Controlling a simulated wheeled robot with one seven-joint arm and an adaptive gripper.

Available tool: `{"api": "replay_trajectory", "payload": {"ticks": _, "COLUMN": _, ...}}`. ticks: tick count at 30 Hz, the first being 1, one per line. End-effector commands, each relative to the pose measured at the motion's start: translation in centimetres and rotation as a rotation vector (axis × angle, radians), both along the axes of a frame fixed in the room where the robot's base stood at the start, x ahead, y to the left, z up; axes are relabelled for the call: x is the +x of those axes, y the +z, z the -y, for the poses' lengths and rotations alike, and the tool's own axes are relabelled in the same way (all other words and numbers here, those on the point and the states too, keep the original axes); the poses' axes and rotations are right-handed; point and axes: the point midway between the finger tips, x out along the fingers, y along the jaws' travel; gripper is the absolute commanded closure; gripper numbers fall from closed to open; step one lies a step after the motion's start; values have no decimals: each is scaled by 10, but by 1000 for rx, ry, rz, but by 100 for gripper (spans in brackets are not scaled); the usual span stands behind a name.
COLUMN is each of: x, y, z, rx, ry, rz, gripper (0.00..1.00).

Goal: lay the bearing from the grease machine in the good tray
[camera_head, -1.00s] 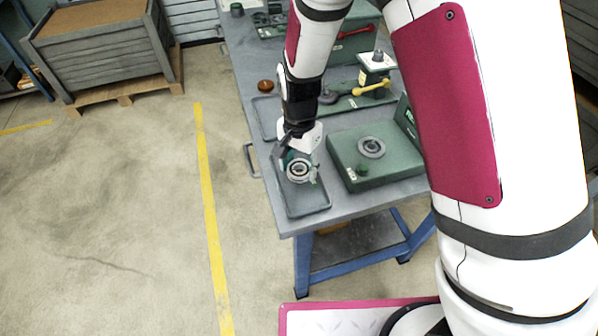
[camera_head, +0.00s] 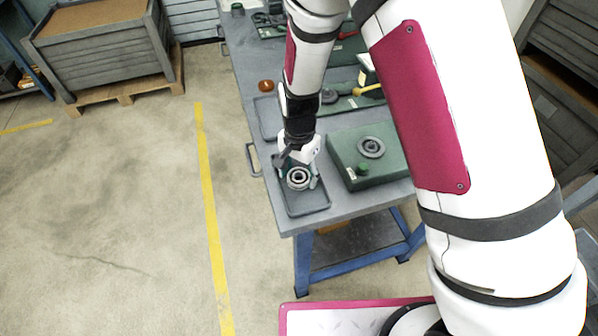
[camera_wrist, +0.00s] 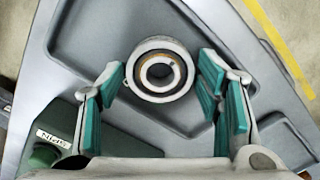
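The bearing (camera_head: 298,178), a grey ring with a dark inner ring, lies in the near shallow grey tray (camera_head: 310,208) at the bench's left front corner. It also shows in the wrist view (camera_wrist: 160,76), seen from above. My gripper (camera_head: 297,172) is low over this tray. In the wrist view its green-padded fingers (camera_wrist: 162,85) stand apart on both sides of the bearing, with a gap at the right pad; the left pad is very close to it. Nothing marks this tray as good in these frames.
A green machine (camera_head: 350,165) with a round grey seat and a knob stands just right of the tray. A second grey tray (camera_head: 267,112) lies behind. A device with a yellow lever (camera_head: 368,88) is partly hidden by my arm. An orange-brown round piece (camera_head: 266,86) lies near the bench's left edge.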

Motion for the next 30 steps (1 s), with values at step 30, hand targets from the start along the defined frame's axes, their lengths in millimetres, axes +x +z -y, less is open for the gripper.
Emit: {"api": "replay_trajectory", "payload": {"ticks": 30, "x": 0, "y": 123, "z": 0, "rx": 0, "ry": -1, "rz": 0, "gripper": 41}}
